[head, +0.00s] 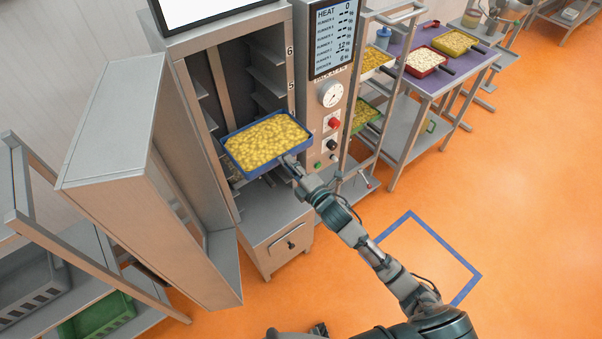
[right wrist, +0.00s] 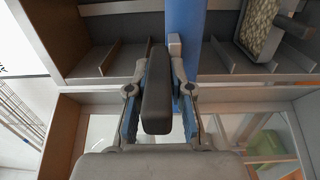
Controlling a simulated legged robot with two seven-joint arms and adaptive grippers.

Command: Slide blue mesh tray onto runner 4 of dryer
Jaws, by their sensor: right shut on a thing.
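The blue mesh tray (head: 229,150) is full of yellow pieces and is at the open front of the dryer (head: 190,45), partly in the opening. In the right wrist view the gripper is shut on the tray's dark handle (right wrist: 157,92), and the tray shows as a blue strip (right wrist: 185,25). Runners (head: 268,82) line the dryer's right inner wall, by the numbers 6 and 5. The number 4 is hidden, and I cannot tell whether the tray rests on a runner. My left gripper is not in view.
The dryer door (head: 115,110) stands open at left. Another tray (right wrist: 262,28) with yellowish contents is inside the dryer. The control panel (head: 332,100) adjoins the opening at right. A rack and a purple table (head: 400,70) with trays stand farther right. Orange floor is open in front.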

